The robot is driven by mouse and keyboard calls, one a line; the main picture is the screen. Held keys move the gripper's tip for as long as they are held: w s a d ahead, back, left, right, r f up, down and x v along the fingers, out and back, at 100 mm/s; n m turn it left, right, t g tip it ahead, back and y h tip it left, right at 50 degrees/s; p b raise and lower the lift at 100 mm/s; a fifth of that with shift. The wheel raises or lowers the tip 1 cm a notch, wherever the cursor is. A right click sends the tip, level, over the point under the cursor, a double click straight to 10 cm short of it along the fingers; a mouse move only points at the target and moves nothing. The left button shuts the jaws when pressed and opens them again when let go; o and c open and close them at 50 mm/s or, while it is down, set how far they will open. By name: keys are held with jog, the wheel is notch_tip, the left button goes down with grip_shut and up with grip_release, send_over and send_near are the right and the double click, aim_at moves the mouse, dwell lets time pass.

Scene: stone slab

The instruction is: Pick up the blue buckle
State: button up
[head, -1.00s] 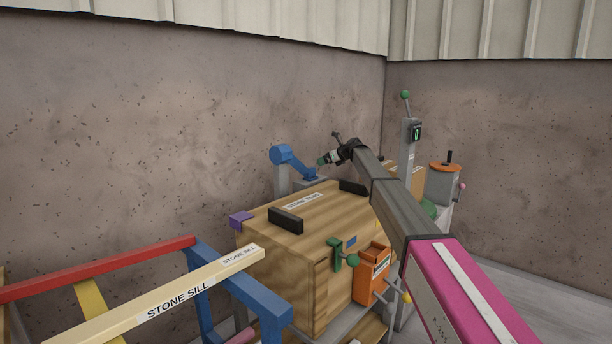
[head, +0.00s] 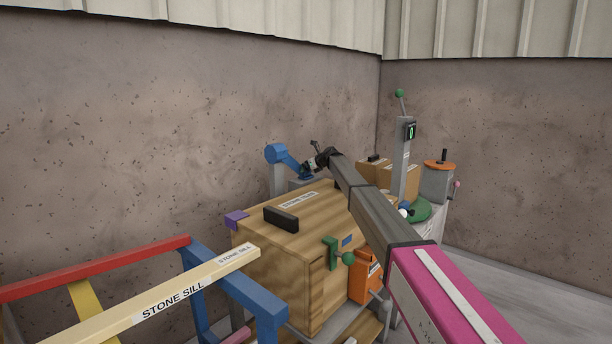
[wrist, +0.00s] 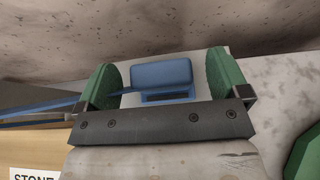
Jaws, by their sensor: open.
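The blue buckle (wrist: 160,73) shows in the wrist view as a rounded blue block above a smaller blue part, in front of a pale grey surface. A blue bar runs from it to the left. In the head view a blue arm-like piece (head: 284,156) stands behind the crate near the wall, with its right end at my gripper (head: 312,166). My gripper also shows in the wrist view (wrist: 165,82), open, with one green finger on each side of the buckle. Whether either finger touches it I cannot tell. My gripper hides part of the blue piece's right end in the head view.
A wooden crate (head: 250,248) stands under my arm, with a black handle (head: 281,219) on top. A red, blue and yellow rack (head: 262,300) is at the lower left. A post with a green display (head: 403,160) stands at the right. The wall is close behind.

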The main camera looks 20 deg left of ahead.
jog(key=c, duration=1)
jog(key=shift+r, duration=0.1)
